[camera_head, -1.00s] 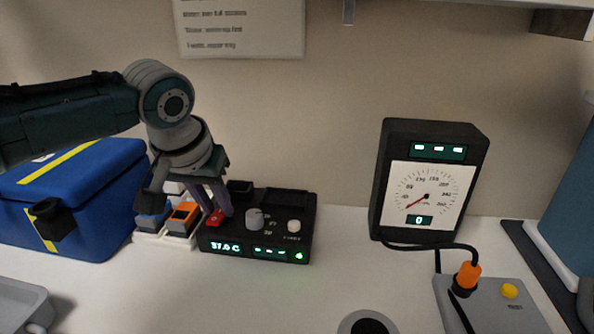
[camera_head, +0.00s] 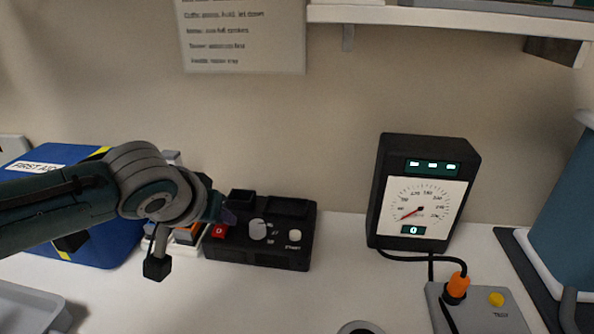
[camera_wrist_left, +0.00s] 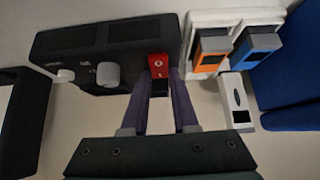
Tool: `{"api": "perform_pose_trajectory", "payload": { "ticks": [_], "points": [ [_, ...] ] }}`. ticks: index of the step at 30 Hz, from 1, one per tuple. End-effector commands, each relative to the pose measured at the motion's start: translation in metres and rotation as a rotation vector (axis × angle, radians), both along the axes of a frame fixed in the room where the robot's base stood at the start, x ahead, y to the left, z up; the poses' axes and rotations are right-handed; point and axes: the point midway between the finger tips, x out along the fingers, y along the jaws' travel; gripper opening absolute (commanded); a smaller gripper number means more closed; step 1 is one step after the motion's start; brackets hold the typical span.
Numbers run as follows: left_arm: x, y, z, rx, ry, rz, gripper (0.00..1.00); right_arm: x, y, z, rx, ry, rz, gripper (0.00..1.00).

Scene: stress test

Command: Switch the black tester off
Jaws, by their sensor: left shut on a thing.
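A low black box (camera_head: 262,254), which looks like the tester, stands against the wall in the head view, with a red switch (camera_head: 219,231) at its left, a grey knob (camera_head: 257,229) and a white button (camera_head: 295,235). Its front display is dark. It also shows in the wrist view (camera_wrist_left: 95,42). My left gripper (camera_wrist_left: 162,82) is at the red switch (camera_wrist_left: 158,62); its purple fingers are on either side of the switch and shut on it. In the head view my wrist partly hides the fingers. My right gripper is not in view.
A white rack (camera_wrist_left: 207,22) holding orange (camera_wrist_left: 213,45) and blue (camera_wrist_left: 257,47) devices stands close beside the box. A blue first aid bag (camera_head: 95,262) is at the left. A black gauge (camera_head: 377,190) with lit displays stands right.

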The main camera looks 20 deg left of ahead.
Motion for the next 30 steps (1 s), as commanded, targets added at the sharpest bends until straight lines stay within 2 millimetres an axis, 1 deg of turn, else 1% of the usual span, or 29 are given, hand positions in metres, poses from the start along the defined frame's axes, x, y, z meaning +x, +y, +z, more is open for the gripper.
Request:
{"api": "perform_pose_trajectory", "payload": {
  "ticks": [2,3,11,17,21,26,30],
  "points": [
    [0.0,0.0,0.0,-0.001,0.0,-0.001,0.0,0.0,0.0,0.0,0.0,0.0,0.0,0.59],
    [0.0,0.0,0.0,-0.001,0.0,-0.001,0.28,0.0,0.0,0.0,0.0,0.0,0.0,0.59],
    [0.0,0.0,0.0,0.0,0.001,0.0,0.57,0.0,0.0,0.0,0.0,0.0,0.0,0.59],
    [0.0,0.0,0.0,0.0,0.001,0.0,0.57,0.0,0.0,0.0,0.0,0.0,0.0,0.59],
    [-0.003,0.0,0.005,0.0,0.002,0.001,0.57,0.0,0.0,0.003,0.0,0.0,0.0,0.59],
    [-0.015,-0.003,0.023,0.0,0.001,-0.002,0.57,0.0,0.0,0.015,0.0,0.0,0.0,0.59],
    [-0.031,-0.008,0.042,-0.001,0.001,-0.003,0.57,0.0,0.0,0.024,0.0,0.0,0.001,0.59]
  ]
}}
